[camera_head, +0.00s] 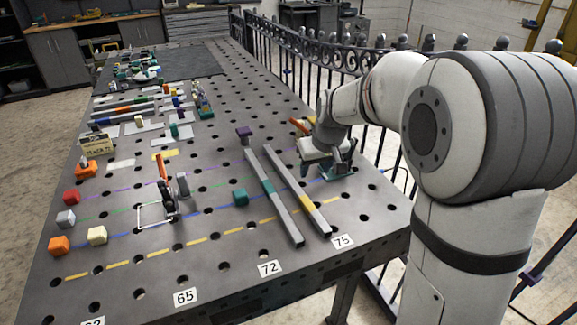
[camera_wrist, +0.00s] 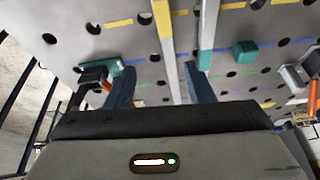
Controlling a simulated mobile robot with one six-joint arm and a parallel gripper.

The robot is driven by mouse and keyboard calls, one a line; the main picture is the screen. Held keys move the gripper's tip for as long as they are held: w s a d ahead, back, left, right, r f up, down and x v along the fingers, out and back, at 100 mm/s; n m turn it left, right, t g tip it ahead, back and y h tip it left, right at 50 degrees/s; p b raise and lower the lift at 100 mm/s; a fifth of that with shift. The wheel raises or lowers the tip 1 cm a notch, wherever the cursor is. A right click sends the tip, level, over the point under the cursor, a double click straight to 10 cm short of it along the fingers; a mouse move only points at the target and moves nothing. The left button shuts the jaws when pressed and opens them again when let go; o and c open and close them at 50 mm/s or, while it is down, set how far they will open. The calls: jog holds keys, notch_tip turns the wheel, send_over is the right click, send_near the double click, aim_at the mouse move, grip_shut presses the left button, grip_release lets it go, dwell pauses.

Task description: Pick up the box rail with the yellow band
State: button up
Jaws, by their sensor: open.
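The box rail with the yellow band (camera_head: 307,203) lies on the perforated steel table, running from the middle toward the front edge. Its yellow band also shows in the wrist view (camera_wrist: 162,20). My gripper (camera_wrist: 160,68) is open, and its two blue-grey fingers appear on either side of this rail in the wrist view, with nothing held. The rail's far part is hidden behind the gripper body there. I cannot tell the height of the fingers above the table.
A rail with a teal band (camera_head: 268,187) lies close on the left, roughly parallel. A teal block (camera_head: 240,197) is left of it. A clamp with a teal base (camera_wrist: 100,71) and orange handle is left in the wrist view. A black fence (camera_head: 290,50) runs along the right edge.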

jog(key=n, duration=0.1)
send_near(291, 180)
jog(key=shift+s+d+f, duration=0.1)
jog(key=shift+d+f, duration=0.3)
jog(key=shift+d, duration=0.05)
jog(key=x, duration=0.8)
jog(key=shift+a+r, duration=0.1)
jog(key=shift+a, duration=0.3)
grip_shut()
jog(key=shift+r, duration=0.1)
